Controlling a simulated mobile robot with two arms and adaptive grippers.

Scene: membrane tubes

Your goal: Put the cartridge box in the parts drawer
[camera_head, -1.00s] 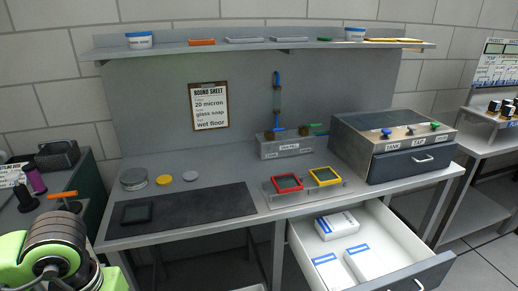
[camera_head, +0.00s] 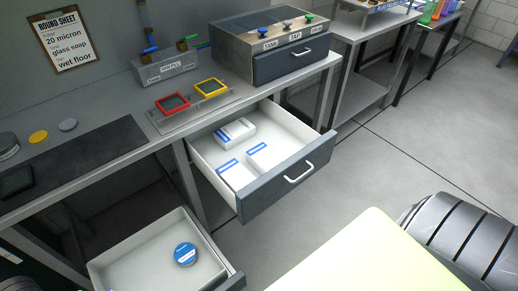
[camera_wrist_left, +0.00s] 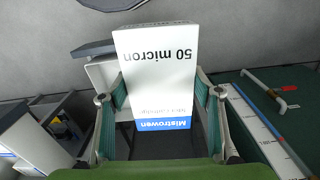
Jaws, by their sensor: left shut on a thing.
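My left gripper (camera_wrist_left: 160,97) is shut on a white cartridge box (camera_wrist_left: 158,65) with a blue band, marked "50 micron" and "Mistrowen", upside down in the left wrist view. The box stands between its two fingers. Neither the held box nor my gripper shows in the head view. An upper drawer (camera_head: 273,194) under the bench is open and holds similar white boxes (camera_head: 235,130) with blue labels. A lower drawer (camera_head: 137,251) to its left is also open, with a round blue-lidded tin (camera_head: 185,254). Which one is the parts drawer cannot be read. My right gripper is not in view.
The bench holds red (camera_head: 173,104) and yellow (camera_head: 209,88) frames and a grey unit (camera_head: 270,45) with knobs. Open floor lies to the right.

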